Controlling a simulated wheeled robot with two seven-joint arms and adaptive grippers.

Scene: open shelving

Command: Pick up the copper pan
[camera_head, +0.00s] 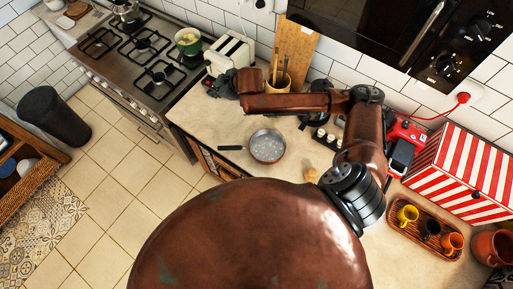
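The copper pan (267,147) sits on the pale countertop, near its front edge. It has a copper-coloured rim, a grey inside and a dark handle (231,148) pointing left. My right arm reaches in from the right, above the counter behind the pan. My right gripper (220,84) is a dark shape at the end of that arm, up and left of the pan and apart from it, in front of the toaster. It is too small and dark to tell whether its fingers are open. My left gripper is not in view.
A white toaster (232,51) and a utensil holder (278,82) stand behind my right arm. A stove (135,50) with a green pot (188,41) is at the left. A red-striped box (459,172) and a cup tray (425,242) are at the right. Counter around the pan is mostly clear.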

